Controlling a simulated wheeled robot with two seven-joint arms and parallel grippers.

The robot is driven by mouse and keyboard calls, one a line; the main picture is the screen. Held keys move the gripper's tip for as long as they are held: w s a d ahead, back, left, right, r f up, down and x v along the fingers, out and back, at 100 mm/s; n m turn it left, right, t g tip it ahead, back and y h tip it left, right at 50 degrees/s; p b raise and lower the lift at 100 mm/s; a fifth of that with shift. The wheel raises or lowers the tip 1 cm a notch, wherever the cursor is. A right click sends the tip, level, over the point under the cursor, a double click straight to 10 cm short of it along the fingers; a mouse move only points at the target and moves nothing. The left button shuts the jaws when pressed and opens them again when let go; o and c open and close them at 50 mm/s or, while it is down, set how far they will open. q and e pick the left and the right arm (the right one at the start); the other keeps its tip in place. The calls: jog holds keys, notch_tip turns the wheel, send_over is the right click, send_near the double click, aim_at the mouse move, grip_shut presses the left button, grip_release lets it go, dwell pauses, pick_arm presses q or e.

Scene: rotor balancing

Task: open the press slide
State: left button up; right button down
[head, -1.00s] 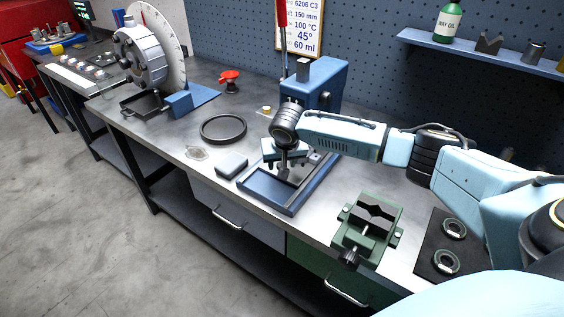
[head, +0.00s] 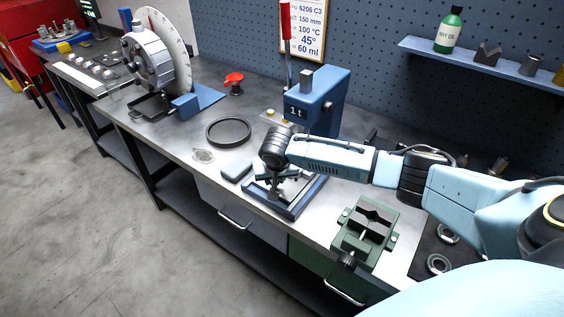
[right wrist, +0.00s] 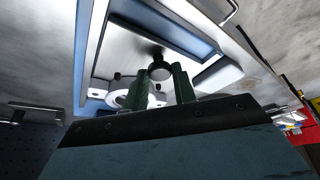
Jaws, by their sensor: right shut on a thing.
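The blue press (head: 318,102) marked "1t" stands on the bench, with a low blue base frame (head: 312,200) in front of it. My right gripper (head: 273,190) points down over the front left part of this frame. In the right wrist view, its green fingers (right wrist: 158,74) are shut on a small round knob (right wrist: 159,70). A pale metal plate (right wrist: 128,45) lies around the knob inside the blue frame (right wrist: 82,55). My wrist and arm hide part of the press front and slide in the head view. My left gripper is not in view.
A green vise (head: 365,232) stands right of the press base. A black ring (head: 228,132) and a small grey block (head: 237,171) lie to its left. A balancing stand with a big disc (head: 170,55) is further left. Bearing rings (head: 438,264) lie on a dark mat.

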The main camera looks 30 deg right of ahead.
jog(key=s+a+p, duration=0.3)
jog(key=a+p, duration=0.1)
jog(key=a, duration=0.3)
jog(key=shift+a, duration=0.35)
jog(key=shift+s, duration=0.1)
jog(key=c, duration=1.1)
grip_release()
jog(key=shift+d, duration=0.1)
jog(key=shift+c, duration=0.2)
jog(key=p+v, duration=0.1)
jog(key=v, duration=1.2)
jog(key=shift+r, duration=0.15)
